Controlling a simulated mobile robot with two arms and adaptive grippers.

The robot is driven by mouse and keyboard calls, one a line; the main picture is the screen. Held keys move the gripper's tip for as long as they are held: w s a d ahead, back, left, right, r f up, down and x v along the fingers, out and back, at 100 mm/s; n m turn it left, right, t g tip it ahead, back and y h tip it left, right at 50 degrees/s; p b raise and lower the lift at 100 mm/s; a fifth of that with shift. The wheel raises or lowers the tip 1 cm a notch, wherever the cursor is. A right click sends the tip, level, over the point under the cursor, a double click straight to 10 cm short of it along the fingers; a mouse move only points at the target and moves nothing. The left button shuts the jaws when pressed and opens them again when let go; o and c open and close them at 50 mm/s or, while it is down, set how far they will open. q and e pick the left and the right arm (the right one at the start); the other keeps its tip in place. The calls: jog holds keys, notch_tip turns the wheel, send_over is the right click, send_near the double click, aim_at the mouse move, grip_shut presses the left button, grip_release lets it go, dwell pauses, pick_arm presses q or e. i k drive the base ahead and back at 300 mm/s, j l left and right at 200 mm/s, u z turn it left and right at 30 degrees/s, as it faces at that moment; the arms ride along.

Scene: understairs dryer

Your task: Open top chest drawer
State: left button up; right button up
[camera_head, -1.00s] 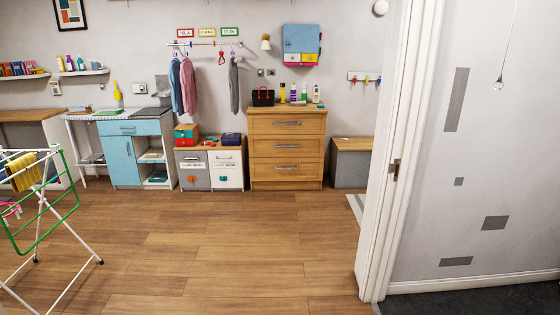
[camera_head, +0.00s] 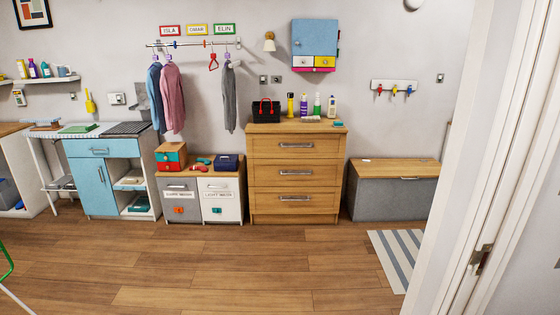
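The wooden chest of drawers (camera_head: 296,219) stands against the back wall, a little right of centre. It has three stacked drawers, each with a silver bar handle. Its top drawer (camera_head: 270,149) is shut, with the handle (camera_head: 296,145) at the middle of its front. A black basket with red handles (camera_head: 265,112) and several bottles (camera_head: 304,107) stand on the chest. Neither of my grippers shows in the head view.
Wooden floor (camera_head: 250,265) lies clear in front of the chest. A white door frame (camera_head: 475,190) is close on the right. A low grey bench (camera_head: 388,198), a striped mat (camera_head: 397,255), a laundry cabinet (camera_head: 223,204) and a blue cabinet (camera_head: 92,190) stand around.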

aim_at(258, 145)
jog(key=i, duration=3.9)
